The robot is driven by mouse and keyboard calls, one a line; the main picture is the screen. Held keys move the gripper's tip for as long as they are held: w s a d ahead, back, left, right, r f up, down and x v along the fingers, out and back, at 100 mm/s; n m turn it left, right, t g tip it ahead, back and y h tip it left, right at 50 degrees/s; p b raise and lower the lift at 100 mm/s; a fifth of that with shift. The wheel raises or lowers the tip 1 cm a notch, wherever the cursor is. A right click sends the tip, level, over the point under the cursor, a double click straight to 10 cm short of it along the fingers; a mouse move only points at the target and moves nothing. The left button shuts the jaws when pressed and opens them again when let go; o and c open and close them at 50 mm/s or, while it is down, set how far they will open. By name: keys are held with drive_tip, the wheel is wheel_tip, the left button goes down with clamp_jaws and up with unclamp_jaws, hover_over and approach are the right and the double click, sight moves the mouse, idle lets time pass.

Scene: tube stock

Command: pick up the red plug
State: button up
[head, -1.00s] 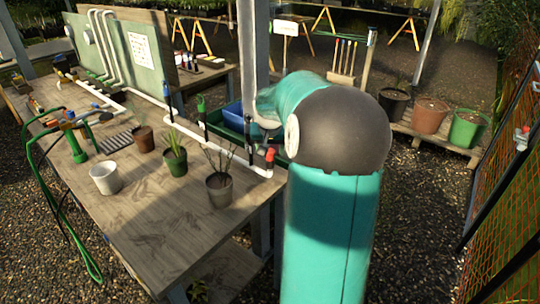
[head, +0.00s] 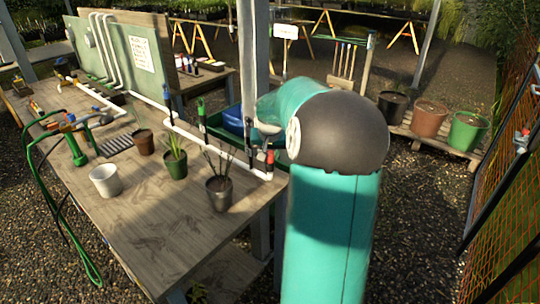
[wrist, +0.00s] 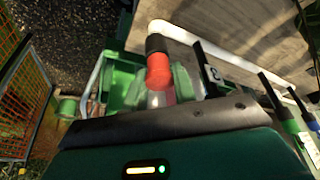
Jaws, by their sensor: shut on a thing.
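The red plug (wrist: 158,72) shows in the wrist view below a black collar (wrist: 156,44) at the end of a white pipe (wrist: 205,47). My gripper (wrist: 162,96) is shut on the red plug; its fingers are blurred and partly hidden by the dark wrist housing. In the head view the red plug (head: 270,157) stands upright at the near right end of the white pipe (head: 225,153) on the bench. The fingers are not clear in the head view.
The wooden bench (head: 150,225) holds a white pot (head: 105,180), several plant pots and a green hose (head: 40,180). Black and green upright fittings stand along the pipe. A post (head: 246,60) rises behind the plug. Gravel is free at right, before a mesh fence (head: 505,190).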

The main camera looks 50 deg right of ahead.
drive_tip(key=shift+r, duration=0.4)
wheel_tip(320, 180, up, 2)
drive_tip(key=shift+w+a+r, duration=0.1)
drive_tip(key=shift+r, duration=0.15)
drive_tip(key=w+a+r, duration=0.8)
drive_tip(key=a+r, duration=0.1)
drive_tip(key=a, duration=0.1)
drive_tip(key=shift+w+a+r, duration=0.2)
drive_tip(key=shift+w+a, duration=0.05)
drive_tip(key=shift+w, duration=0.15)
drive_tip(key=shift+r, duration=2.5)
